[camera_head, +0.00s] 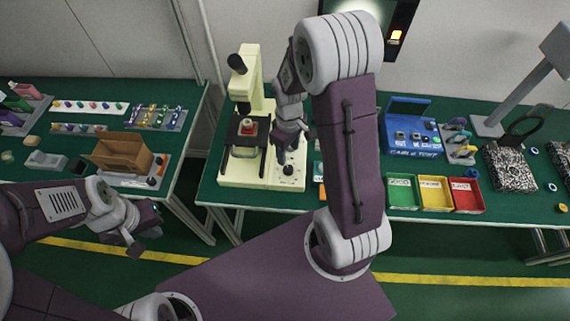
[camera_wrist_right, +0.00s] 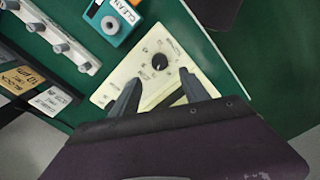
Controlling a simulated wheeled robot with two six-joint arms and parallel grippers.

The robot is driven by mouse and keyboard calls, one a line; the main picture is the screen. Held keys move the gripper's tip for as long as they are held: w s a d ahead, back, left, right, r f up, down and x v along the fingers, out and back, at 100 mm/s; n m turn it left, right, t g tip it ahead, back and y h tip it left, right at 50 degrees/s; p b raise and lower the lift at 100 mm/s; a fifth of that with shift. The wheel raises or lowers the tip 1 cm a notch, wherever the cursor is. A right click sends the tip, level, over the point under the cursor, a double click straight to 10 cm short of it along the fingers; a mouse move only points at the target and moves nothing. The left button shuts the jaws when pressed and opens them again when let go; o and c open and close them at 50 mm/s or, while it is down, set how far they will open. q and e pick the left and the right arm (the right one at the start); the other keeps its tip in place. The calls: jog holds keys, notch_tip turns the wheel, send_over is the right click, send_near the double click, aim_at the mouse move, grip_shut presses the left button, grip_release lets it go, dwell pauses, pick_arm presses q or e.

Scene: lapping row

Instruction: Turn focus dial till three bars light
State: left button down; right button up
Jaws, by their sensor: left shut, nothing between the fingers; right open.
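The cream microscope (camera_head: 250,85) stands on the green bench, with a small red item (camera_head: 249,128) on its dark stage. The black focus dial (camera_head: 288,170) sits on the front right of its base. In the right wrist view the dial (camera_wrist_right: 159,61) is on a cream panel, just beyond the fingertips. My right gripper (camera_head: 291,150) is open above the dial; its fingers (camera_wrist_right: 163,88) are spread and do not touch the dial. The wall screen (camera_head: 400,18) shows one orange lit bar; my arm partly covers the screen. My left gripper (camera_head: 142,238) is shut and empty, off the bench front.
A teal block (camera_wrist_right: 113,20) and a grey knobbed rail (camera_wrist_right: 65,42) lie near the panel. Green (camera_head: 402,193), yellow (camera_head: 435,194) and red (camera_head: 467,196) bins stand to the right. A cardboard box (camera_head: 122,154) is on the left bench. A gap separates the benches.

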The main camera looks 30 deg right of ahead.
aim_at(288, 168)
jog(key=shift+a+f, duration=0.1)
jog(key=shift+f, duration=0.3)
notch_tip(288, 168, down, 8)
jog(key=shift+f, duration=0.15)
jog(key=shift+s, duration=0.1)
jog(key=shift+d, duration=0.2)
grip_shut()
